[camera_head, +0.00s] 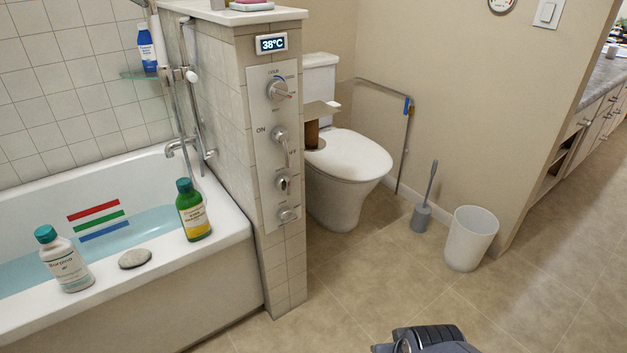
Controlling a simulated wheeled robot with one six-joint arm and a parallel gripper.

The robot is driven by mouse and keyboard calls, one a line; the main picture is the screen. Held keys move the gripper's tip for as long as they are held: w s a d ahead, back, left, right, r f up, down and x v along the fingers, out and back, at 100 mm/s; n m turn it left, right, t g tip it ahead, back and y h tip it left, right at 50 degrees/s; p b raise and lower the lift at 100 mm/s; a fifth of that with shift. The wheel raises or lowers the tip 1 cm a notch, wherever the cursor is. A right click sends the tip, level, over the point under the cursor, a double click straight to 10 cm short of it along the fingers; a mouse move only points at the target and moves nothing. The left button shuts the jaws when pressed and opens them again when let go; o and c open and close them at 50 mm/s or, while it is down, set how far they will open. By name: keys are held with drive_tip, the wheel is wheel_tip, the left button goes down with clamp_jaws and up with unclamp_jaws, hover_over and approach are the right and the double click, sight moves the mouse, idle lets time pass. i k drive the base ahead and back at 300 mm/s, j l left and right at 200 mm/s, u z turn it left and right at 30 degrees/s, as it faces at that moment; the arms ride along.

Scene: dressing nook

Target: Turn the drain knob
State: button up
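A grey control panel (272,150) is fixed to the end of the tiled half wall beside the bathtub. It carries a round dial (278,90) at the top, an ON/OFF lever (280,138) below it, a small knob (282,183) and a bottom knob (288,214). The lower labels are too small to read, so I cannot tell which one is the drain knob. The bathtub (228,238) holds bluish water. A grey and black part of my arm shows at the bottom edge, well apart from the panel; no gripper fingers show.
Two bottles, white (66,262) and green (194,212), and a grey stone (135,259) stand on the tub rim. A toilet (348,160), toilet brush (422,215) and white bin (471,239) are to the right. The floor before the panel is clear.

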sight(286, 216)
drive_tip(key=k+u, duration=0.1)
drive_tip(key=u, duration=1.5)
drive_tip(key=i+j+z, duration=0.6)
drive_tip(key=i, duration=0.15)
